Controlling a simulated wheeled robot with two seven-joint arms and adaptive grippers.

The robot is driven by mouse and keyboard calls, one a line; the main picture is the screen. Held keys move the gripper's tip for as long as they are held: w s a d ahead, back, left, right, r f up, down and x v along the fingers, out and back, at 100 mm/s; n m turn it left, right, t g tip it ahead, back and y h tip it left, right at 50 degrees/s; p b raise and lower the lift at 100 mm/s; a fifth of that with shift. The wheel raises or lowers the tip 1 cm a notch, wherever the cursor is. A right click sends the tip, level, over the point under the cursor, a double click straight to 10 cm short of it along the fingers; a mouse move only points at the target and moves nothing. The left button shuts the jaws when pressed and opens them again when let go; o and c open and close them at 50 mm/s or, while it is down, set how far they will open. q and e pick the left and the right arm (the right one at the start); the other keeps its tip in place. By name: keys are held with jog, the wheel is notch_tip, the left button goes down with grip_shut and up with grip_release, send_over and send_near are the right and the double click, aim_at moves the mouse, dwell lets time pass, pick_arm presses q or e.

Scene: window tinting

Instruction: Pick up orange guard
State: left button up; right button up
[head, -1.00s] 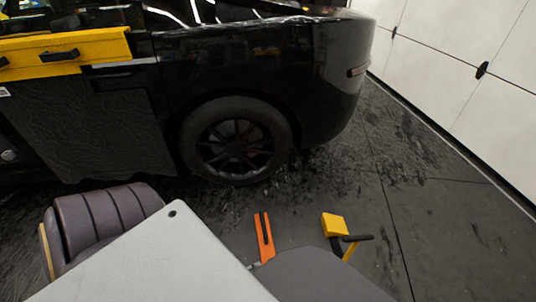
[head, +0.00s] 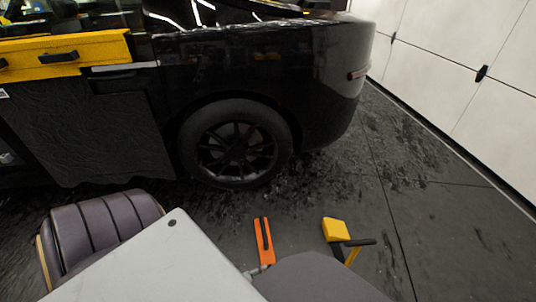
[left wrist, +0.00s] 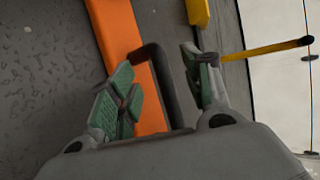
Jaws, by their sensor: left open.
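The orange guard (head: 259,243) shows in the head view low in the middle, with a narrow black handle along its face. In the left wrist view the orange guard (left wrist: 118,30) runs down past the fingers as a flat orange bar. Its black handle (left wrist: 158,62) stands out from it as a bracket. My left gripper (left wrist: 162,68) is open with green pads; the handle is between its two fingers, and I cannot tell whether either finger touches it. In the head view my left gripper is mostly hidden behind my own arm. My right gripper is not in view.
A yellow tool (head: 336,229) with a black handle is just right of the guard. A black car (head: 245,70) stands ahead, its rear wheel (head: 236,145) beyond the guard. A yellow tray (head: 100,45) is at its side. Open dark floor (head: 440,220) lies right, before white panels (head: 455,55).

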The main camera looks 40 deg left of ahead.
pick_arm(q)
jog(key=shift+b+x, duration=1.15)
jog(key=shift+x, duration=0.45)
jog(key=shift+b+x, duration=0.5)
jog(key=shift+x, duration=0.4)
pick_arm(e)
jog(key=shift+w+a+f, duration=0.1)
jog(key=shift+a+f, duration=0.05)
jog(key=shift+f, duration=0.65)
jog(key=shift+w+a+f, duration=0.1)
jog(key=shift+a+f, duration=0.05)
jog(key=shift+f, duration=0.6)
pick_arm(q)
jog(key=shift+a+f, duration=0.1)
jog(key=shift+a, duration=0.05)
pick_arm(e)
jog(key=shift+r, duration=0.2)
pick_arm(q)
jog(key=c, duration=0.9)
grip_shut()
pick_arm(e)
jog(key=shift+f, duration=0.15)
pick_arm(q)
jog(key=shift+w, duration=0.1)
